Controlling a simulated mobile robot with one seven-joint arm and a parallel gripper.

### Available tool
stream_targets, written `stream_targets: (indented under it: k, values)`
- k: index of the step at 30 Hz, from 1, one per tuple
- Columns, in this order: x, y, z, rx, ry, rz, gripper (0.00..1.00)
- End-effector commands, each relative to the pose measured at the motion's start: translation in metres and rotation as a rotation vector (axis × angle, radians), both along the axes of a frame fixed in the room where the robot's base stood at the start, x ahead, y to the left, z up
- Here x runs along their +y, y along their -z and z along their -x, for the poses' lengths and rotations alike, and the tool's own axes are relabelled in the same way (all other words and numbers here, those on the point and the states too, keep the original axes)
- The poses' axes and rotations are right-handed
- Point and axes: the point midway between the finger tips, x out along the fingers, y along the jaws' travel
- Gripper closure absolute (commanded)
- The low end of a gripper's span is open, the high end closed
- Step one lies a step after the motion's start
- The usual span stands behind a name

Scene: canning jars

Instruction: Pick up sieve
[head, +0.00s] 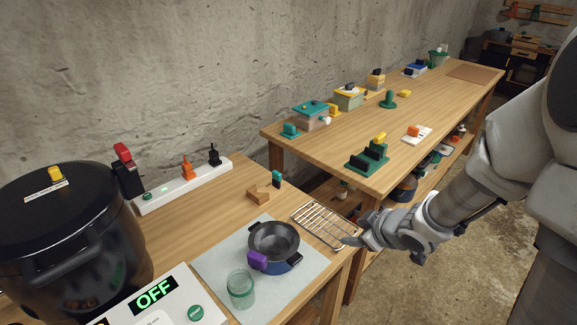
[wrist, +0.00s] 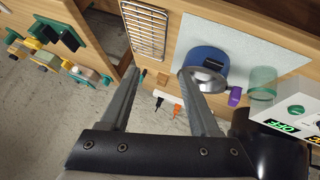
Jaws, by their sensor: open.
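A round grey metal bowl shape, which looks like the sieve (head: 274,238), sits in or on a blue pot (head: 284,266) with black side grips. A purple piece (head: 257,262) sticks out at its front left; I cannot tell whether it is the sieve's handle. In the wrist view the blue pot (wrist: 207,57) and purple piece (wrist: 235,96) lie beyond the right finger. My gripper (wrist: 160,72) is open and empty. In the head view it is right of the pot, by the table edge near the wire rack, apart from the sieve.
The wire rack (head: 324,222) lies between my gripper and the pot. A glass jar (head: 241,288) stands on the pale mat (head: 213,259) beside the pot. A big black canner (head: 65,240) and a control box (head: 160,304) are at left. Wooden blocks (head: 262,192) lie behind.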

Motion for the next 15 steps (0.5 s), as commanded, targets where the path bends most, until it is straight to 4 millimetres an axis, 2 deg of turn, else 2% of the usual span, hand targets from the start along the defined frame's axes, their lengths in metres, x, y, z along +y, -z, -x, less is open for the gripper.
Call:
stream_targets:
  k: [1,3,6,10,15]
  values:
    - [0.012,0.013,0.004,0.012,-0.058,-0.053,0.38]
    - [0.032,0.025,0.011,0.016,-0.147,-0.137,0.38]
    - [0.060,0.035,0.025,0.019,-0.262,-0.271,0.38]
    - [0.088,0.037,0.045,0.017,-0.376,-0.435,0.38]
    - [0.106,0.032,0.062,0.010,-0.454,-0.568,0.38]
